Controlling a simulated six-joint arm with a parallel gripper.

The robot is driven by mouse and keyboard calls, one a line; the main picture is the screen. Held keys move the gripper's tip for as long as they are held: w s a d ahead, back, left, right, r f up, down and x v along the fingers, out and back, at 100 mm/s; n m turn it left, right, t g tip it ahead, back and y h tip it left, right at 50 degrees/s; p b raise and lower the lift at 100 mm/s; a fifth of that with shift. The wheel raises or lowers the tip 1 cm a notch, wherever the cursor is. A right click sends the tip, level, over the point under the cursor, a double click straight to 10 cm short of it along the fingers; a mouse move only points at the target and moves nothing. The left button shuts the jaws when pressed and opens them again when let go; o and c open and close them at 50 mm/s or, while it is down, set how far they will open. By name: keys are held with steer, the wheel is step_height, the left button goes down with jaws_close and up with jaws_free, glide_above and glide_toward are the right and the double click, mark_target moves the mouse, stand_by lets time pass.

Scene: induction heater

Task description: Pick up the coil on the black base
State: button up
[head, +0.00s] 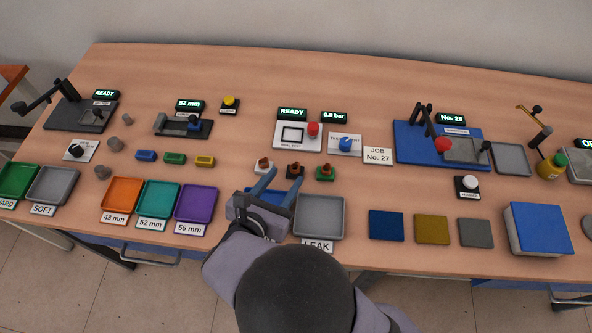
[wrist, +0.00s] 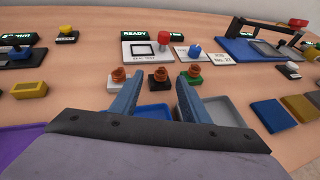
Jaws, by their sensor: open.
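Three small copper coils on coloured bases stand in a row in the middle of the table. The coil on the black base (head: 295,171) is the middle one; it also shows in the wrist view (wrist: 158,78) between my two fingers and beyond them. The coil on the white base (head: 264,166) is to its left and the coil on the green base (head: 326,173) to its right. My gripper (head: 282,177) is open and empty, its blue fingers pointing toward the coils. In the wrist view the left fingertip (wrist: 135,82) overlaps the white base's side.
Below my gripper lie a blue tray (head: 283,222) and a grey tray (head: 320,216) labelled LEAK. Behind the coils is a white station (head: 298,143) with a READY display and red knob. A yellow block (head: 205,161) lies left. Bare table lies between the coils and the station.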

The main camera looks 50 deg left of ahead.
mark_target(295, 166)
steer(key=shift+p+x, duration=1.2)
steer(key=shift+x, duration=2.45)
steer(key=shift+d, duration=0.1)
jaws_close()
